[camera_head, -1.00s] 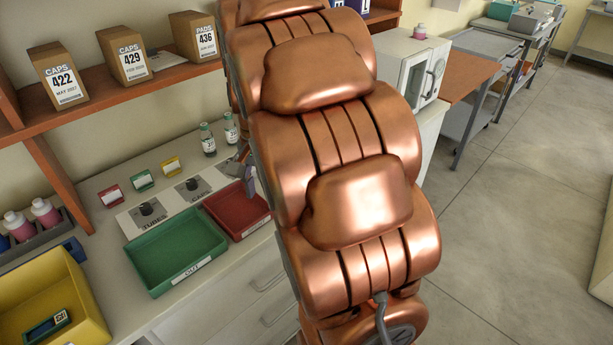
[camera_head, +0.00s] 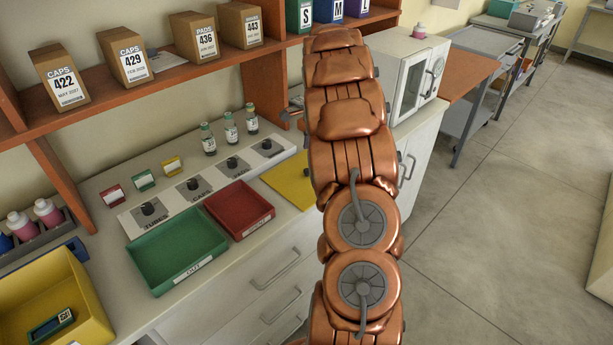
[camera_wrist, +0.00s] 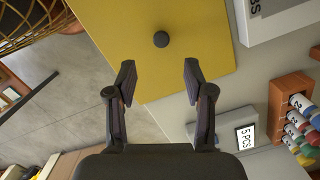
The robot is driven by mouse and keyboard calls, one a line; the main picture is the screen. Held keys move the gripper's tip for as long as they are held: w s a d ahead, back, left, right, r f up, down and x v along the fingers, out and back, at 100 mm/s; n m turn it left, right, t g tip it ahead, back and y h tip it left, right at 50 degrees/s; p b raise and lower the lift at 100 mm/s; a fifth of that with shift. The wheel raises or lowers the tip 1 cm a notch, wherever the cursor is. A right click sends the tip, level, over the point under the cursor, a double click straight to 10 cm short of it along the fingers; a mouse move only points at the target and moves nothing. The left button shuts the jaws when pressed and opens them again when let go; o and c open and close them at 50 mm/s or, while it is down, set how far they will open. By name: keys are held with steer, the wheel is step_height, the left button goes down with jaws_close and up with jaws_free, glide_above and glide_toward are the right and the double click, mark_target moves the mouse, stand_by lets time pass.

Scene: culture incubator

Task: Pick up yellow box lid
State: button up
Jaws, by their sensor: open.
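The yellow box lid (camera_wrist: 195,52) is a flat yellow panel with a round dark knob (camera_wrist: 161,39) in the wrist view. In the head view part of the yellow lid (camera_head: 291,181) shows on the counter, right of the red tray, partly hidden behind my arm. My gripper (camera_wrist: 158,76) is open and empty. In the wrist view its fingertips are near the lid's edge, with the knob ahead of and between them. I cannot tell the height of the fingers over the lid. The gripper is hidden in the head view.
A green tray (camera_head: 176,250) and a red tray (camera_head: 239,208) sit left of the lid. Glass vials (camera_head: 231,127) stand behind. A white incubator (camera_head: 411,80) is to the right. A yellow bin (camera_head: 84,317) is at the far left. Wrist view: an orange rack (camera_wrist: 290,92) lies right.

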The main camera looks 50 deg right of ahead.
mark_target(307, 170)
steer(key=shift+w+a+f+p, duration=0.15)
steer(key=shift+f+p, duration=0.35)
steer(key=shift+f, duration=0.75)
steer(key=shift+w+a+f+p, duration=0.1)
steer(key=shift+a+f+p, duration=0.3)
steer(key=shift+f, duration=0.8)
steer(key=shift+w+a+f+p, duration=0.1)
steer(key=shift+f+p, duration=0.5)
steer(key=shift+f, duration=0.65)
steer(key=shift+c, duration=0.3)
jaws_close()
